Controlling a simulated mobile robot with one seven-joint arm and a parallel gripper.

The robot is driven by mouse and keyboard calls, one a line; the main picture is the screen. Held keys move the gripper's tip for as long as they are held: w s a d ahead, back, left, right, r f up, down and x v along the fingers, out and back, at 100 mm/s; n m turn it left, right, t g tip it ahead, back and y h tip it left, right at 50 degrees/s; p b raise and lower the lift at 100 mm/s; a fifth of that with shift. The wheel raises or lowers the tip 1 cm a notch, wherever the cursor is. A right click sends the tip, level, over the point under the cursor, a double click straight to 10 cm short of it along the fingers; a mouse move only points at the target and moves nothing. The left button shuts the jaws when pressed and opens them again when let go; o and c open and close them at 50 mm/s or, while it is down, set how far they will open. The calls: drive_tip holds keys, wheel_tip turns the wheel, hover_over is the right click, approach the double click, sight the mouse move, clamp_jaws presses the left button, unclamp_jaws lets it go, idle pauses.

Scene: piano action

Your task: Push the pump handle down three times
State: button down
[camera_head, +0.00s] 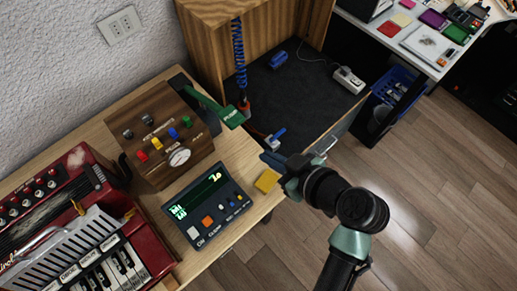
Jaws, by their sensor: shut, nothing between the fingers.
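The green pump handle (216,107) is a flat lever with pale lettering at its right end. It reaches out to the right from a dark mount beside the wooden box and slopes slightly down toward its free end. My gripper (272,157) is shut and empty at the right edge of the wooden bench, right of and below the handle's free end in the picture. A gap shows between them. The fingertips are small and dark here, and their height above the bench is hard to judge.
A wooden box with coloured knobs (168,135), a dark display panel (208,203) and a red accordion (75,215) crowd the bench. A yellow pad (267,181) lies below my gripper. A blue coiled hose (239,55) hangs behind the handle's end. A wooden cabinet (205,45) stands behind.

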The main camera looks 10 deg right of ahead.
drive_tip(key=v, duration=0.2)
drive_tip(key=shift+s+d, duration=0.2)
drive_tip(key=shift+s, duration=0.1)
idle(0.7)
